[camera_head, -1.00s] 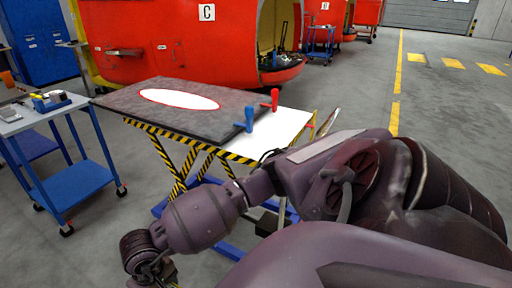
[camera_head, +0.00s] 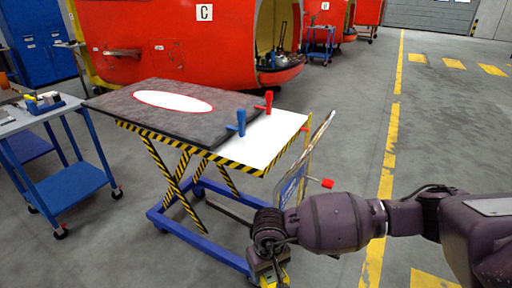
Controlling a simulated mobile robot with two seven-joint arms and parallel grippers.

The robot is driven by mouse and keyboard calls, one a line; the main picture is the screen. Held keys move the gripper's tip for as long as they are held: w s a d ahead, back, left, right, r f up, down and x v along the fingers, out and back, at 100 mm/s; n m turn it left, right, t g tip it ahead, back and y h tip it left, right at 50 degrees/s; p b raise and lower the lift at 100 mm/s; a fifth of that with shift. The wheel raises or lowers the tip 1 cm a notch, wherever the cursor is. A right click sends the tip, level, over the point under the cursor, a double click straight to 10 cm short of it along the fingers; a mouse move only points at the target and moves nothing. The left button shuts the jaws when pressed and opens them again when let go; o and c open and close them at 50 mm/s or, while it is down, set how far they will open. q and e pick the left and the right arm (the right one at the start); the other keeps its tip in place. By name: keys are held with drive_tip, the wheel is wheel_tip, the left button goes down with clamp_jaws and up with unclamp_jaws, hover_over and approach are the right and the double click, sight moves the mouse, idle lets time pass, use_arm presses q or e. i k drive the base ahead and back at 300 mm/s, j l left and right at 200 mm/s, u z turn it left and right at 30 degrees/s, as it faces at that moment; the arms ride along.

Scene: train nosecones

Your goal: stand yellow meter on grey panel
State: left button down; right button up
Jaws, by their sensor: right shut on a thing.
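The grey panel (camera_head: 120,100) lies flat on a lift table and has a white oval with a red outline on it. My right gripper (camera_head: 268,280) is at the bottom middle of the view, in front of the lift table and apart from the panel. It is shut on a yellow thing, seemingly the yellow meter (camera_head: 284,279), which is mostly hidden by the gripper and cut off by the lower picture edge. My left gripper is not in view.
The lift table has a white top (camera_head: 270,140) at its right end. A blue-handled tool (camera_head: 240,122) and a red-handled tool (camera_head: 267,103) stand near the panel's right edge. A blue cart (camera_head: 65,185) stands at left. A push handle (camera_head: 318,145) rises at the table's right.

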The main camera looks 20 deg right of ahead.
sight(216, 99)
drive_tip(key=z, duration=2.35)
drive_tip(key=i+l+z, duration=0.1)
drive_tip(key=i+z, duration=0.45)
drive_tip(key=i, duration=0.3)
drive_tip(key=i+z, duration=0.15)
drive_tip(key=i, duration=0.9)
drive_tip(key=i+l+u, duration=0.1)
drive_tip(key=i+u, duration=0.35)
drive_tip(key=i, duration=0.55)
drive_tip(key=i+u, duration=1.1)
drive_tip(key=i+l+u, duration=0.1)
drive_tip(key=i+u, duration=0.3)
drive_tip(key=i, duration=0.2)
drive_tip(key=i+u, duration=0.25)
drive_tip(key=i, duration=0.2)
drive_tip(key=i+u, duration=0.3)
drive_tip(key=i, duration=0.2)
